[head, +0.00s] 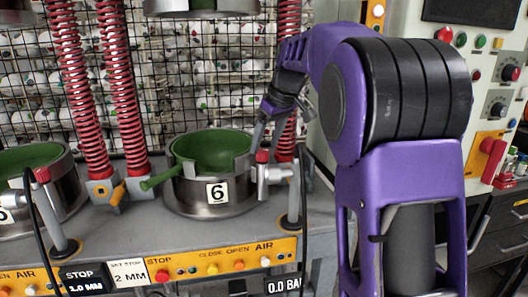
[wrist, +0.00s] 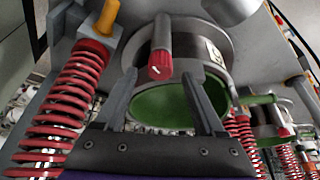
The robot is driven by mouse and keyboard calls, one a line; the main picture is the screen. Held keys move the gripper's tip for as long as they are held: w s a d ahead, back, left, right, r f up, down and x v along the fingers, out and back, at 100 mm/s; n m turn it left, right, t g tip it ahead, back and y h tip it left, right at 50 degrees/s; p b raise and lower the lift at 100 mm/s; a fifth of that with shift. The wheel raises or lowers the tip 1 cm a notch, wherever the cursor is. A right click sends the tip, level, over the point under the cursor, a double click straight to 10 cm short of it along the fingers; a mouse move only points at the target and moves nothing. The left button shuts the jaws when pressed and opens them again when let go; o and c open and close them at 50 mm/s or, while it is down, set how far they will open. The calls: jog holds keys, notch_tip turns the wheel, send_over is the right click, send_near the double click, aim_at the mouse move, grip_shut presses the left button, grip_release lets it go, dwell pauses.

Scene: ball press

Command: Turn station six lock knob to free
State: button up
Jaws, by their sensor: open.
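The station six cup (head: 213,194) is a steel ring with a green lining and a "6" label. Its lock knob (head: 262,156) is a small red cap on a grey fitting at the cup's right side. My gripper (head: 265,143) is open and comes down from above at the knob. In the wrist view its fingers (wrist: 157,72) stand apart on either side of the knob. I see no clear contact, and the finger tips' depth is hard to tell.
Red spring columns (head: 124,95) flank the cup; one (wrist: 68,95) stands close left in the wrist view. A green handle (head: 160,179) juts left from the cup. The button strip (head: 190,270) runs below. A control panel (head: 490,90) is at right.

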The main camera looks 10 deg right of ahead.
jog(key=shift+x, duration=1.25)
grip_shut()
